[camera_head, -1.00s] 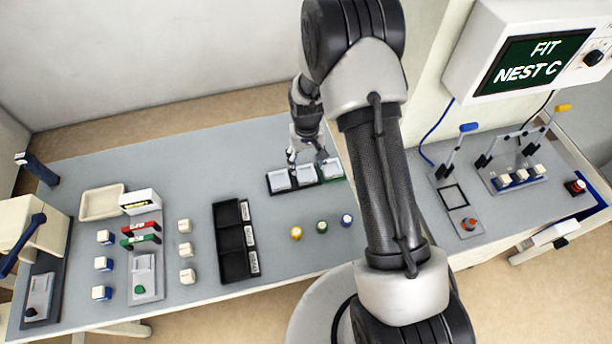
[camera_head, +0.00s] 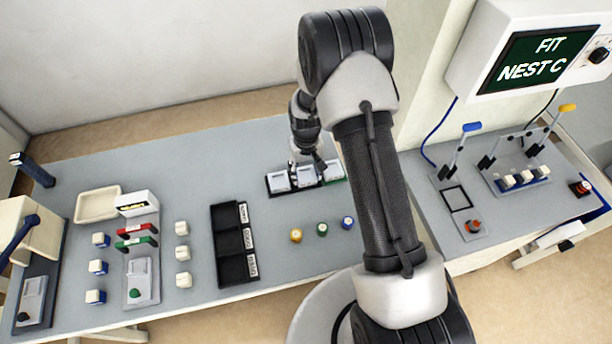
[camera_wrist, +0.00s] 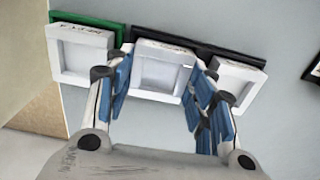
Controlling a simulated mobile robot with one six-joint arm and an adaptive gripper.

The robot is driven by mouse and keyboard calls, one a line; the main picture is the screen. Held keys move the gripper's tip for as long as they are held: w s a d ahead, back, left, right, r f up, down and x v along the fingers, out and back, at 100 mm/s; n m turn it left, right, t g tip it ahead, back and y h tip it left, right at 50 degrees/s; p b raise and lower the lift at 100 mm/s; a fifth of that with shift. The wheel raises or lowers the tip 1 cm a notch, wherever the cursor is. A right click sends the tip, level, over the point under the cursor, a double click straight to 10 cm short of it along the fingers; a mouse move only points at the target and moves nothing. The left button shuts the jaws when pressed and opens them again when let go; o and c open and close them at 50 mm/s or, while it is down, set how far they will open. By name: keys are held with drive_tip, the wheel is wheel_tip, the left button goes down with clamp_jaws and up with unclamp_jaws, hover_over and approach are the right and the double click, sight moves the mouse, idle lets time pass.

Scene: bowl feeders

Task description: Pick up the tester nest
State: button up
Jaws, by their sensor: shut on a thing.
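Three pale square nests sit in a row on a dark holder (camera_wrist: 228,57) that has a green end (camera_wrist: 85,20). My gripper (camera_wrist: 160,68) points down at the row and is shut on the middle nest (camera_wrist: 158,75), with blue finger pads at its two sides. In the head view my gripper (camera_head: 307,163) is over the same row and partly covers the middle nest. The nest on the green end (camera_wrist: 83,56) and the other outer nest (camera_wrist: 222,82) stand close beside my fingers. The nest labels are too small to read surely. I cannot tell whether the middle nest is lifted.
A black three-part tray (camera_head: 233,268) and several coloured round pieces stand nearer on the bench. The tester's square frame (camera_head: 456,197) and levers are on the right bench. A screen (camera_head: 535,60) reads "FIT NEST C". Bench between row and black tray is clear.

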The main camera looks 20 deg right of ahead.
sight(306, 176)
drive_tip(key=c, duration=0.3)
wheel_tip(306, 176, up, 20)
drive_tip(key=p, duration=0.5)
drive_tip(key=shift+p, duration=0.4)
